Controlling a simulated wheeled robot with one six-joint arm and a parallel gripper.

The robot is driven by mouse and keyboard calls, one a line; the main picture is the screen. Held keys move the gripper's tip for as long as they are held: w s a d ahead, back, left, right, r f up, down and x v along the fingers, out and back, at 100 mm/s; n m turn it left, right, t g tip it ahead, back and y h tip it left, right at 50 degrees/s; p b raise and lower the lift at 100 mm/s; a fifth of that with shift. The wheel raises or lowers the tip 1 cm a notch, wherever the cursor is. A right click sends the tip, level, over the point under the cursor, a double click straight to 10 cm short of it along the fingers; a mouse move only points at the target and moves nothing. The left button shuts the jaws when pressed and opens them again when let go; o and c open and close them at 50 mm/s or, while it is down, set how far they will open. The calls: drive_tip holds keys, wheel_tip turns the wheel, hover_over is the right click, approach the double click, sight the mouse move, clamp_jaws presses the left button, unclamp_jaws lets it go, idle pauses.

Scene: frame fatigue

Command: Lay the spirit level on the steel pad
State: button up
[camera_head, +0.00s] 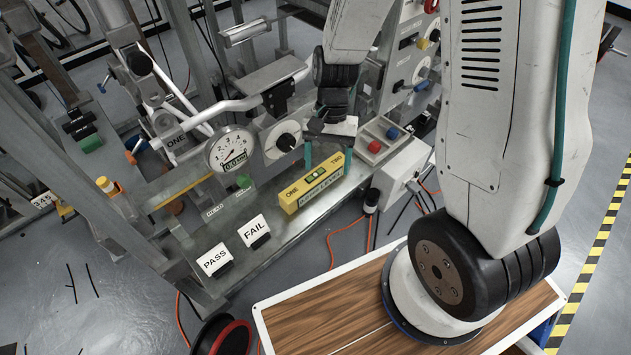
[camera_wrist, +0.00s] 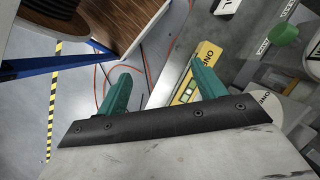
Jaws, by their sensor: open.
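The yellow spirit level (camera_head: 312,186), with a green vial and the words ONE and TWO, stands on the grey bench ledge. My gripper (camera_head: 328,158) is open with teal fingers, just above and behind the level's right part. In the wrist view, my gripper (camera_wrist: 160,70) has its fingers wide apart. The right finger overlaps the level (camera_wrist: 208,54) and hides part of it; I cannot tell whether they touch. A flat grey metal plate (camera_head: 270,76) sits higher on the rig; I cannot tell if this is the steel pad.
A dial gauge (camera_head: 231,149) and white handlebar stand left of the level. PASS (camera_head: 215,260) and FAIL (camera_head: 254,230) signs stand in front. Orange cables lie on the floor. A wood-topped surface (camera_head: 335,312) is at the bottom.

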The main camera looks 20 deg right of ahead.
sight(316, 175)
drive_tip(key=w+f+m+t, duration=0.1)
drive_tip(key=w+f+m, duration=0.1)
drive_tip(key=f, duration=0.1)
drive_tip(key=w+f+m+t, duration=0.1)
drive_tip(key=w+f+m, duration=0.1)
drive_tip(key=w+f, duration=0.1)
drive_tip(key=w+d+f+m, duration=0.1)
drive_tip(key=w+f+m, duration=0.1)
drive_tip(key=f, duration=0.2)
drive_tip(key=shift+w+m+t+h, duration=0.2)
drive_tip(key=shift+m+t+h, duration=0.1)
drive_tip(key=shift+m+t, duration=0.1)
drive_tip(key=shift+w+f+m, duration=0.2)
drive_tip(key=shift+m, duration=0.1)
drive_tip(key=f, duration=0.7)
drive_tip(key=shift+w+a+f, duration=0.1)
drive_tip(key=shift+a+f, duration=0.2)
drive_tip(key=c, duration=1.3)
drive_tip(key=shift+r, duration=0.15)
